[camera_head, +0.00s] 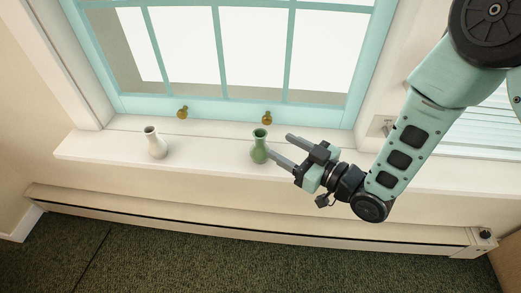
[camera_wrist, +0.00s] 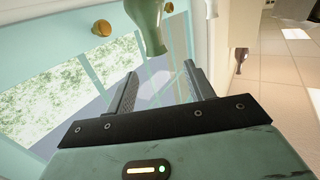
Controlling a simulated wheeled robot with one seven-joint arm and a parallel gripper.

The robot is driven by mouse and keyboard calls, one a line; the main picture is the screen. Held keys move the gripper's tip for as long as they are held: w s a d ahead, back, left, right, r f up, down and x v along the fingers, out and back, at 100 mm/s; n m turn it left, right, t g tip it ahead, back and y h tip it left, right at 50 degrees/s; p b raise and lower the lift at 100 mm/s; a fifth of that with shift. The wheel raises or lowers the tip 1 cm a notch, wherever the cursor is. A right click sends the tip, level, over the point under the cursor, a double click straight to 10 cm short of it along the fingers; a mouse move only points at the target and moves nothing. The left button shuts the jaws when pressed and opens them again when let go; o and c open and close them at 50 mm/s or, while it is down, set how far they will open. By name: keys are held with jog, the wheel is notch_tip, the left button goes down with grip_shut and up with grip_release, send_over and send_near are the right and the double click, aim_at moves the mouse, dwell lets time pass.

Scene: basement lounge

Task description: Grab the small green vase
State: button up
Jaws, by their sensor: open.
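The small green vase (camera_head: 260,147) stands upright on the white windowsill, in front of the window. My gripper (camera_head: 281,145) is open and empty just to the right of it, with its fingers pointing left. The lower fingertip is very near the vase's body; I cannot tell if they touch. In the wrist view the green vase (camera_wrist: 148,25) shows at the top, cut off by the frame edge, beyond the open fingertips (camera_wrist: 160,70) and not between them.
A white vase (camera_head: 156,144) stands farther left on the windowsill (camera_head: 205,148). Two brass knobs (camera_head: 182,112) (camera_head: 267,118) stick out from the window's lower frame behind the sill. A baseboard heater (camera_head: 240,223) runs along the wall below. The sill between the vases is clear.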

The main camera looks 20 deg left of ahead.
aim_at(265, 137)
jog(key=shift+w+f+x, duration=0.1)
jog(key=shift+f+x, duration=0.05)
jog(key=shift+x, duration=2.05)
jog(key=shift+w+f+x, duration=0.15)
jog(key=shift+f+x, duration=0.05)
jog(key=shift+x, duration=2)
jog(key=shift+d, duration=0.15)
grip_shut()
